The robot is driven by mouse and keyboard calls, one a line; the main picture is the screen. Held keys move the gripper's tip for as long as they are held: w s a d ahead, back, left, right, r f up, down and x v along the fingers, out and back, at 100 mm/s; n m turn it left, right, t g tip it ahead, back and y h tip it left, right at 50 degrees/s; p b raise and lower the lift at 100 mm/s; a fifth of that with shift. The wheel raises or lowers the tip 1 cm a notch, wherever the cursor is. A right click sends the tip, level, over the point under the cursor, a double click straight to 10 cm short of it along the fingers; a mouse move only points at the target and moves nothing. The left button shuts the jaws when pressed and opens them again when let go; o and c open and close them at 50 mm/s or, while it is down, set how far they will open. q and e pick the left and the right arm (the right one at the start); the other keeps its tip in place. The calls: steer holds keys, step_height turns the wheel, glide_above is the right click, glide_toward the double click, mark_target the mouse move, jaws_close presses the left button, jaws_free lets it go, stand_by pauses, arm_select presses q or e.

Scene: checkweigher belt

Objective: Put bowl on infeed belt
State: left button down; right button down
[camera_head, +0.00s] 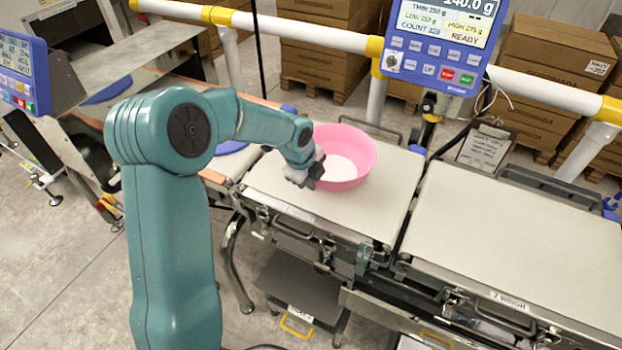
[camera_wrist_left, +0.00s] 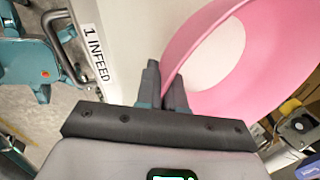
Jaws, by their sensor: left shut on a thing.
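The pink bowl (camera_head: 352,160) with a pale inside bottom is upright over the infeed belt (camera_head: 378,203), near its far left part. I cannot tell whether its base touches the belt. My left gripper (camera_head: 314,176) is shut on the bowl's near-left rim. In the left wrist view the two dark fingers (camera_wrist_left: 165,88) pinch the rim of the bowl (camera_wrist_left: 262,50), beside the "1 INFEED" label (camera_wrist_left: 95,53). My right gripper is in neither view.
The weigh belt (camera_head: 510,250), labelled "2 WEIGH", lies to the right across a narrow gap. A blue display (camera_head: 440,42) hangs above the far side, and a white and yellow rail (camera_head: 290,27) runs behind. The near-right part of the infeed belt is clear.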

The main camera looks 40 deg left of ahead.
arm_select(q)
steer(key=shift+f, duration=0.15)
steer(key=c, duration=1.3)
jaws_free()
steer(key=shift+o, duration=0.2)
steer(key=v, duration=1.2)
steer(key=shift+b, duration=0.35)
